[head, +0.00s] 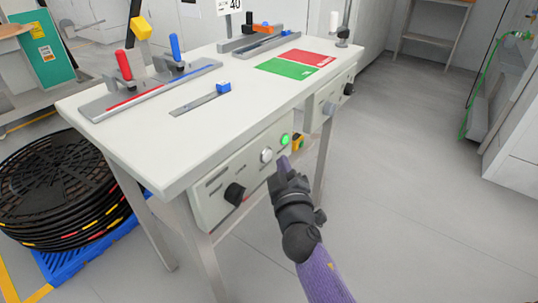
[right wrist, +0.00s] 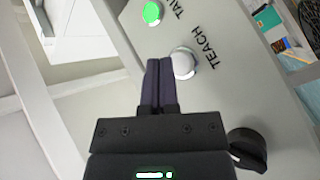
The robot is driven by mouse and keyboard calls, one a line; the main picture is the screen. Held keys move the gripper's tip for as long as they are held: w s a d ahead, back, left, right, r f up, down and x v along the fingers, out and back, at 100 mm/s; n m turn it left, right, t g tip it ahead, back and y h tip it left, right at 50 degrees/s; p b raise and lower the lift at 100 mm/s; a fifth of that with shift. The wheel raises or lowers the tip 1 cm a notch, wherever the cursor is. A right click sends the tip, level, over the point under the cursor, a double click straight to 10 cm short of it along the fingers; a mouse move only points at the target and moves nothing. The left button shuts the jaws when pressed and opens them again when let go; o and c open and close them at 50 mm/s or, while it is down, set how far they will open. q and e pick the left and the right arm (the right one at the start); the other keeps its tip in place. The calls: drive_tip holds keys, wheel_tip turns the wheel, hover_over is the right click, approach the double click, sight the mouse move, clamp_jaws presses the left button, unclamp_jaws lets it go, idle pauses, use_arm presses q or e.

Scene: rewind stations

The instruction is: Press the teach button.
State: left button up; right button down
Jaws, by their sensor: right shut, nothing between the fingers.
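The teach button is a round white button (head: 266,155) on the grey panel (head: 212,200) at the front of the table. In the right wrist view the white button (right wrist: 184,62) has the word TEACH printed beside it. My right gripper (head: 283,162) is shut and empty, just in front of the panel. In the right wrist view its fingertips (right wrist: 160,64) are beside the white button, at its left edge; I cannot tell whether they touch. My left gripper is not in view.
A lit green button (head: 285,139) and a black knob (head: 235,193) flank the white one. The white table (head: 150,135) carries red and blue clamps and a small slide. Black reels (head: 60,185) are stacked at left. The floor at right is clear.

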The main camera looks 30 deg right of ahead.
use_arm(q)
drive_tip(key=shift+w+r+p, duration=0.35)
use_arm(e)
drive_tip(key=s, duration=0.1)
drive_tip(key=s+d, duration=0.1)
drive_tip(key=s, duration=0.2)
drive_tip(key=shift+d, duration=0.35)
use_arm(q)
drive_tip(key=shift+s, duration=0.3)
